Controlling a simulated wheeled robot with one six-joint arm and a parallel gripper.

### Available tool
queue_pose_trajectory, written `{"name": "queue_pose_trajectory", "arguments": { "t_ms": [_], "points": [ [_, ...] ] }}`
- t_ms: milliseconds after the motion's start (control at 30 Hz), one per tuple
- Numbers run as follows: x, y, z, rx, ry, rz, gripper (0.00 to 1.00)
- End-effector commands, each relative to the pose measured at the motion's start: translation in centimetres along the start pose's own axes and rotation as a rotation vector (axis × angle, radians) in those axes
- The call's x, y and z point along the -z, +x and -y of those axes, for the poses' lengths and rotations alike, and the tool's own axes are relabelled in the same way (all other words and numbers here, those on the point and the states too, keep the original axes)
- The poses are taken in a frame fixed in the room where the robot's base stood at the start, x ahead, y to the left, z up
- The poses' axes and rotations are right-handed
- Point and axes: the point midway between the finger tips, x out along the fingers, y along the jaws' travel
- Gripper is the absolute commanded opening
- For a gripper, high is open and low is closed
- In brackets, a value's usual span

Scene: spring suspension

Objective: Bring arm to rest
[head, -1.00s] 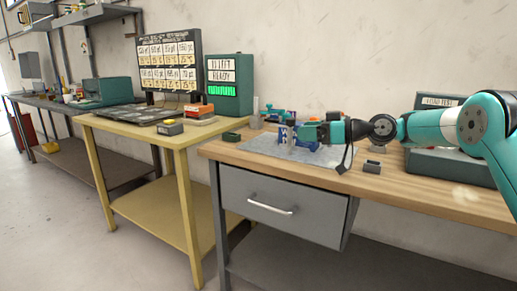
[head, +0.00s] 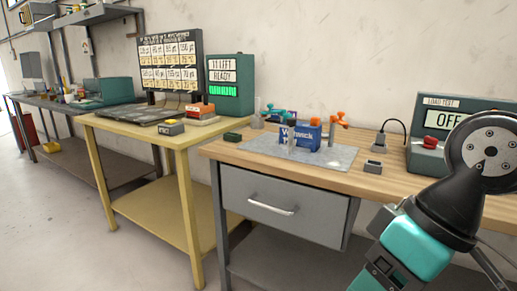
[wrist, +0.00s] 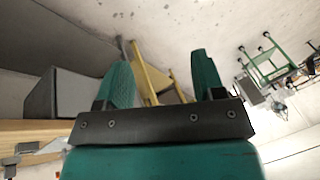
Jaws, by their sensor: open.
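My gripper (wrist: 162,68) shows in the wrist view with its two teal fingers spread apart and nothing between them. In the head view my arm is folded at the lower right, in front of the wooden workbench (head: 400,180). Its fingers do not show there. A blue vise-like device (head: 307,136) with pale lettering stands on the grey mat (head: 262,150), clear of my arm. Small parts with orange and teal ends stand around it.
A load test box (head: 425,160) reading OFF, with a red button, stands at the bench's right. A small grey block (head: 373,167) lies near the front edge. A yellow table (head: 150,134) with a sign board (head: 170,62) stands left. Open floor lies at far left.

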Motion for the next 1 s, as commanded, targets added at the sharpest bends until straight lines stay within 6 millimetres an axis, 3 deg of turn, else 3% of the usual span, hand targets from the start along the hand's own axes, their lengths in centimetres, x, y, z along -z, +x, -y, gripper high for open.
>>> {"name": "queue_pose_trajectory", "arguments": {
  "t_ms": [67, 100, 600, 733, 1000],
  "points": [
    [-3.6, 0.4, 0.5, -0.024, 0.029, 0.055, 0.63],
    [-2.7, -1.5, 0.9, -0.023, 0.031, 0.053, 0.63],
    [0.8, -13.1, 4.7, -0.02, 0.029, 0.05, 0.63],
    [1.1, -14.0, 5.0, -0.019, 0.028, 0.049, 0.63],
    [1.1, -13.8, 5.0, -0.019, 0.028, 0.049, 0.63]
  ]
}}
